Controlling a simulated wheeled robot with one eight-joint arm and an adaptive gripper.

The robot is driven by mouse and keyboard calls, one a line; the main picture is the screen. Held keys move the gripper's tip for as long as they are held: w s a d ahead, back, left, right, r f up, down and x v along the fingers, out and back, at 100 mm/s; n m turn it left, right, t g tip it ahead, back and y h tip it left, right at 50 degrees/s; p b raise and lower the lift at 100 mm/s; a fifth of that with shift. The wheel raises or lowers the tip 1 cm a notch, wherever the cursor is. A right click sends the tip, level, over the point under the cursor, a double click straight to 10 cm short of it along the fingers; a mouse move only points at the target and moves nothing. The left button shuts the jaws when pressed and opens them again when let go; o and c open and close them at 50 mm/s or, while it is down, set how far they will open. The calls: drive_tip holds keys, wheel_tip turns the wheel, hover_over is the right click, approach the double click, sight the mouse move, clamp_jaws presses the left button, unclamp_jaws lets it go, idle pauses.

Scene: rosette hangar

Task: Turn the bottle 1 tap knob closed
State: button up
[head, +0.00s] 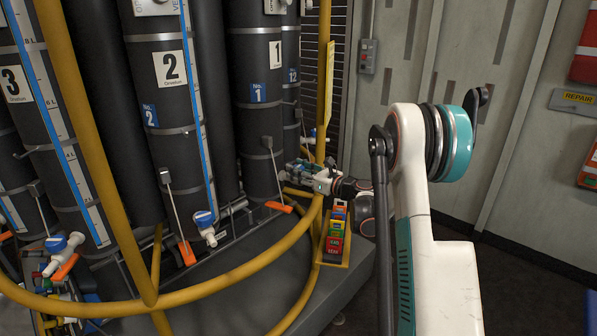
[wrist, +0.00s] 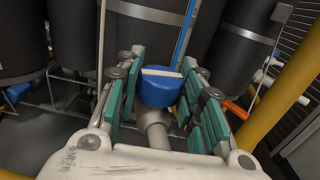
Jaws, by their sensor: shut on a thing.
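Bottle 1 (head: 257,110) is a tall dark cylinder with a white "1" label and a blue "No. 1" tag. My gripper (head: 309,180) is at its lower right in the head view, over the tap area, and hides the knob there. In the wrist view the blue tap knob (wrist: 160,91) sits between the teal finger pads of my gripper (wrist: 158,68). The fingers are shut on the knob. A pale bar crosses its top, lying nearly level in the picture. The grey-white tap body (wrist: 152,125) runs below it toward my palm.
Bottle 2 (head: 170,110) and bottle 3 (head: 30,110) stand to the left, with blue-and-white taps and orange levers low down. Yellow rails (head: 230,275) curve in front and beside my gripper. A yellow rack (head: 336,242) of colored blocks is below it. Open floor lies at right.

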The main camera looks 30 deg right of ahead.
drive_tip(key=o, duration=1.1)
drive_tip(key=v, duration=1.2)
